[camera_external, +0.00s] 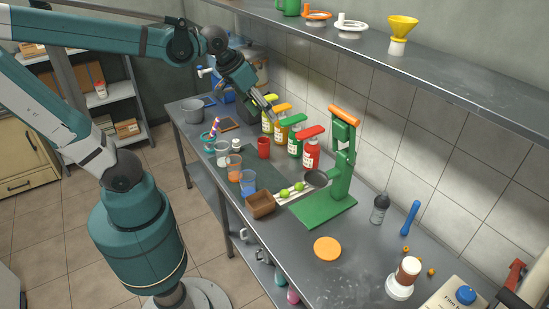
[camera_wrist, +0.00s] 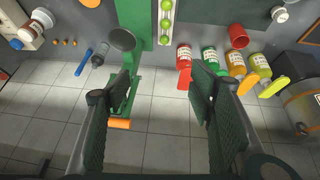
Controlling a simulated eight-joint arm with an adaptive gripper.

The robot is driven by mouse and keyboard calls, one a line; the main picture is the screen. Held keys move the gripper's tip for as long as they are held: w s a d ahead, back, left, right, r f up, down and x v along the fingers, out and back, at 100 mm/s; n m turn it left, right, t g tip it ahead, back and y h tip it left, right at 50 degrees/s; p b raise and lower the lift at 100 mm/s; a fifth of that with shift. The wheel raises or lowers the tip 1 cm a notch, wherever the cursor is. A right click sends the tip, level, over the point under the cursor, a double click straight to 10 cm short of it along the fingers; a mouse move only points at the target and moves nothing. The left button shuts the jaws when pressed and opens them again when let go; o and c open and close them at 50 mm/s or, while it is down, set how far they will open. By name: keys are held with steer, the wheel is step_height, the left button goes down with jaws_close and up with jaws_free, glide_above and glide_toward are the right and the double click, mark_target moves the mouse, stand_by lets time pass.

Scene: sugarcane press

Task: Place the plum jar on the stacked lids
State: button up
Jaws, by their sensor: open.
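My gripper (camera_external: 264,104) is in the air above the bottle row at the back of the counter. In the wrist view its fingers (camera_wrist: 162,82) are wide apart with nothing between them. No jar is clearly plum-coloured.
A green press (camera_external: 341,170) with an orange handle stands mid-counter. Bottles, including a red one (camera_external: 312,152), line the back; cups and a brown box (camera_external: 261,205) are along the front. A shelf (camera_external: 430,72) overhangs the wall side. The counter around the orange disc is clear.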

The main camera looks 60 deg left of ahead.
steer(key=s+a+f+t, duration=0.1)
steer(key=s+a+f, duration=0.3)
steer(key=s+a, duration=0.3)
steer(key=shift+s+y, duration=0.4)
steer(key=shift+s, duration=0.25)
